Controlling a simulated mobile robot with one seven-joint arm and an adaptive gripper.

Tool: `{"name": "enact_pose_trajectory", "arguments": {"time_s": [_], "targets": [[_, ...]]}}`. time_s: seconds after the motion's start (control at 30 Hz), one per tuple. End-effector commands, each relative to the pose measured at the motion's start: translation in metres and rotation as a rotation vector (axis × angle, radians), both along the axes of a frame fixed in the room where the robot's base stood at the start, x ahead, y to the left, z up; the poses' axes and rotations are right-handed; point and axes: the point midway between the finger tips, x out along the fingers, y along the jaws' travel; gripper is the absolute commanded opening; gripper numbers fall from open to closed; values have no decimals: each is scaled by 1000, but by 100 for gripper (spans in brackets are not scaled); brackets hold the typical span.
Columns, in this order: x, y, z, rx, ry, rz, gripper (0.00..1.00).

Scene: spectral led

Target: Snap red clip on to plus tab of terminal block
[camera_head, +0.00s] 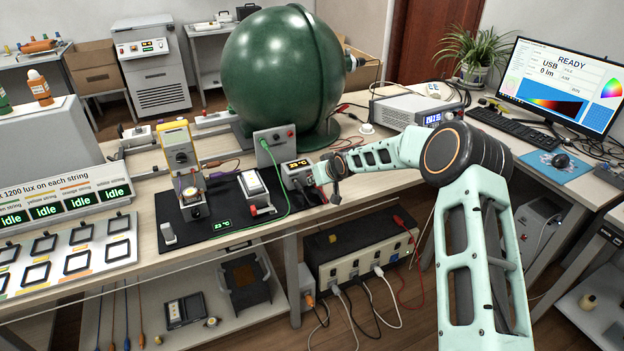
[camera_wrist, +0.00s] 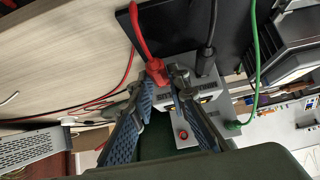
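The red clip (camera_wrist: 157,72), on a red lead, sits between the tips of my gripper (camera_wrist: 164,82), which close in on it from both sides.
A green lead (camera_head: 275,165) runs across the black mat (camera_head: 230,215) left of the block. A white-topped device (camera_head: 252,184) stands on the mat. The big green sphere (camera_head: 282,75) stands behind. Red leads lie on the bench near the power supply (camera_head: 410,108).

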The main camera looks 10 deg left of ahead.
Motion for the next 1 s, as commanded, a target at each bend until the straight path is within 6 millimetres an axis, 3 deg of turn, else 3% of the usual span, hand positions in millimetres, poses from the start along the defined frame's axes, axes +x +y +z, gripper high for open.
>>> {"name": "enact_pose_trajectory", "arguments": {"time_s": [0.13,0.57,1.0], "targets": [[0,0,0,0,0,0,34],[-4,-4,7,0,-2,0,34],[-47,-33,58,0,-1,-2,34]]}}
